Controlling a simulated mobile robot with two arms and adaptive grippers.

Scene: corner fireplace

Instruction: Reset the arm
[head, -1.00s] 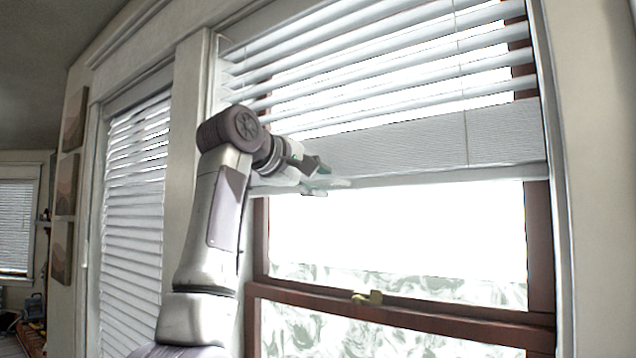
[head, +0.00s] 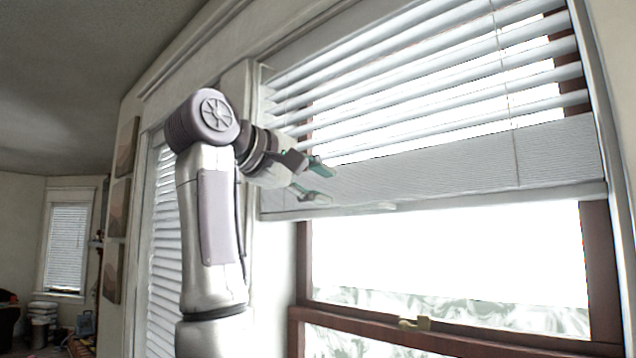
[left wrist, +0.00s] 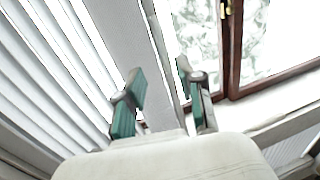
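My left arm rises at the left of the head view and bends at the top toward the window. My left gripper (head: 322,182) is in front of the lower left part of the raised blind (head: 440,155). The left wrist view also shows the open left gripper (left wrist: 163,100), with the blind's slats (left wrist: 55,60) to the left and the window beyond. I cannot tell whether a fingertip touches the blind. My right gripper is not in view.
The window's dark wooden frame (head: 470,335) has a brass latch (head: 414,323) on its middle rail. Another blind (head: 165,240) hangs behind my arm. Framed pictures (head: 118,210) hang on the wall at the left. Open room shows at the far left.

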